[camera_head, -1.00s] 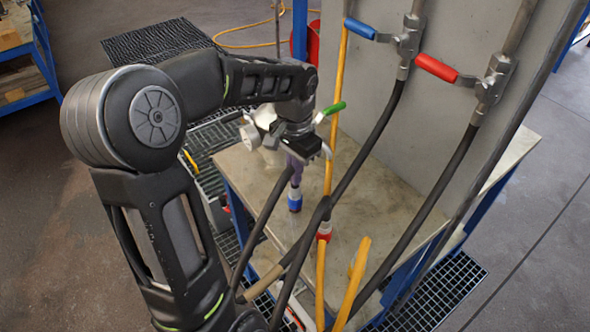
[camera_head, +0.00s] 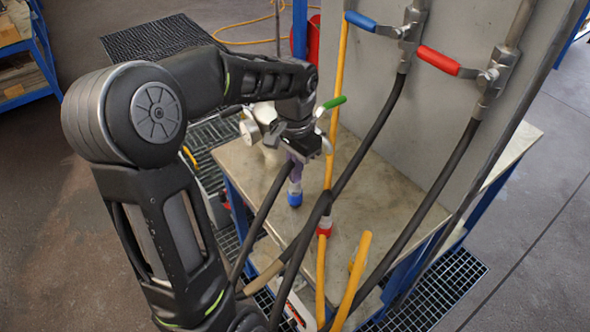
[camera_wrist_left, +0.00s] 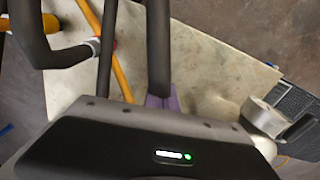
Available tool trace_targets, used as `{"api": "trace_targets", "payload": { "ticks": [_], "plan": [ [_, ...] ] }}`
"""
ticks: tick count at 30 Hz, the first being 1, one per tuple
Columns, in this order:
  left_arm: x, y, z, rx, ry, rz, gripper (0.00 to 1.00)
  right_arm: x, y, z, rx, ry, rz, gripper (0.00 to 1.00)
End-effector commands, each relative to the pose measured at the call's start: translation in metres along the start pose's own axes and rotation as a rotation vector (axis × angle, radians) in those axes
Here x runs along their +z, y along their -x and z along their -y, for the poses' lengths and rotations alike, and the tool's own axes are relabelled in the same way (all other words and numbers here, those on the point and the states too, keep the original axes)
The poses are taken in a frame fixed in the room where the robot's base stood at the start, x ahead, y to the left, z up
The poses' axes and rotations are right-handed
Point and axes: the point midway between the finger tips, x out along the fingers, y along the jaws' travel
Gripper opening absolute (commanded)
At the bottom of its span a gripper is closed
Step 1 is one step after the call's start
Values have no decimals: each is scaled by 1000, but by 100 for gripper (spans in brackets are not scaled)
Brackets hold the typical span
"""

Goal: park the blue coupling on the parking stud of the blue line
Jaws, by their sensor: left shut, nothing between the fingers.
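The blue coupling (camera_head: 295,198) sits low at the tabletop, below my left gripper (camera_head: 294,172) in the head view. A pale collar shows just above its blue band. My left gripper has purple fingers, is shut and has nothing between them. The fingertips are just above the coupling; whether they touch it I cannot tell. In the wrist view the purple fingers (camera_wrist_left: 161,102) show at the end of a dark hose (camera_wrist_left: 158,45), and the blue coupling is hidden. I cannot make out the parking stud of the blue line. My right gripper is not in view.
Dark hoses cross in front of the bench (camera_head: 385,190). Blue (camera_head: 361,20) and red (camera_head: 438,60) valve handles are on the panel.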

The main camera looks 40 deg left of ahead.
Motion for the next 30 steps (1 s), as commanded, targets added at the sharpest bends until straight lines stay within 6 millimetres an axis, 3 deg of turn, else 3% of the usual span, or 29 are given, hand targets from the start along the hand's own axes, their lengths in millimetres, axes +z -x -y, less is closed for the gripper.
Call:
{"api": "trace_targets", "payload": {
  "ticks": [11,25,30],
  "plan": [
    [0,38,0,0,0,-2,0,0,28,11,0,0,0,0],
    [0,38,0,0,0,-1,0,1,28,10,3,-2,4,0],
    [-1,54,0,-2,0,-3,0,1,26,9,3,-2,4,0]
  ]
}}
